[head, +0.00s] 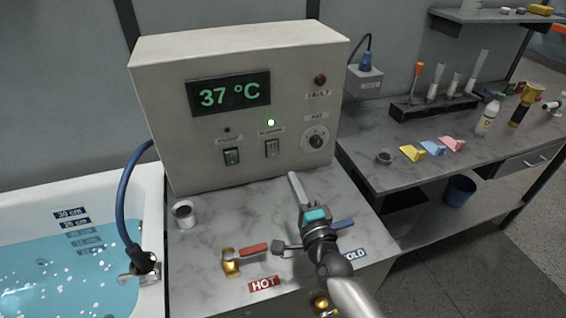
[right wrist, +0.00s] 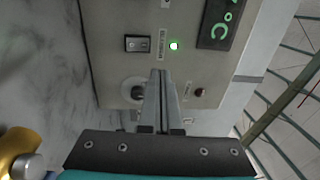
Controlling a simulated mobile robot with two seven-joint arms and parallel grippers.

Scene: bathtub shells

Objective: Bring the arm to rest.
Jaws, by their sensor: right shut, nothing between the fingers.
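My right gripper (head: 297,184) is shut and empty. In the head view it is above the marble counter top, in front of the beige control box (head: 165,100), with the arm coming in from the lower right. In the right wrist view the closed fingers (right wrist: 161,85) point toward the box's front panel (right wrist: 185,20) and cover part of it. The box's display (head: 229,94) reads 37 °C and a small green light (head: 271,122) is lit. My left gripper is not in view.
A bathtub (head: 60,215) with blue water is at the left. A white cup (head: 184,214), a red-handled tap (head: 240,258) and a blue handle (head: 342,224) are on the counter. A workbench (head: 400,178) with bottles, a tool rack and coloured pieces stands at the right.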

